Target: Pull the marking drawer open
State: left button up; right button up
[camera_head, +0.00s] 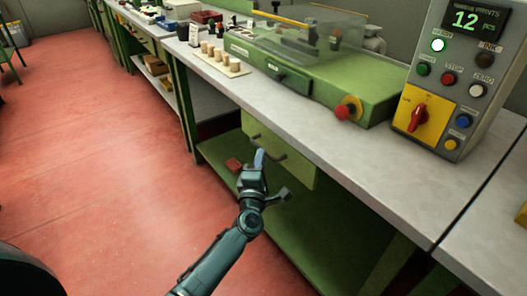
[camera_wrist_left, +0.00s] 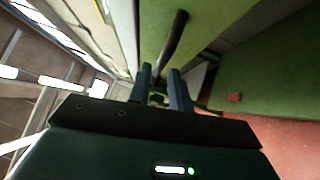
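The drawer (camera_head: 298,166) has a pale green front under the workbench top, with a dark bar handle (camera_head: 268,149). It looks shut, with no gap that I can make out. My left gripper (camera_head: 259,160) is in front of and slightly below the handle in the head view. In the left wrist view the two fingers (camera_wrist_left: 161,80) are apart with nothing between them. The dark handle (camera_wrist_left: 174,36) lies ahead of the fingertips against the green drawer front (camera_wrist_left: 205,22), apart from the fingers as far as I can tell. My right gripper is not in view.
A green machine with a red knob (camera_head: 349,108) and a control box (camera_head: 455,75) stand on the grey benchtop (camera_head: 345,150). A board with several corks (camera_head: 222,62) lies left of them. A red block (camera_head: 233,165) sits low behind the gripper. The red floor at left is clear.

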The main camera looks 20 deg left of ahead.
pick_arm(q)
jog(key=shift+w+a+r+b, duration=0.15)
jog(key=shift+w+a, duration=0.05)
jog(key=shift+w, duration=0.9)
jog(key=shift+w+a+r+b, duration=0.1)
jog(key=shift+w+a+b, duration=0.05)
jog(key=shift+w, duration=0.95)
grip_shut()
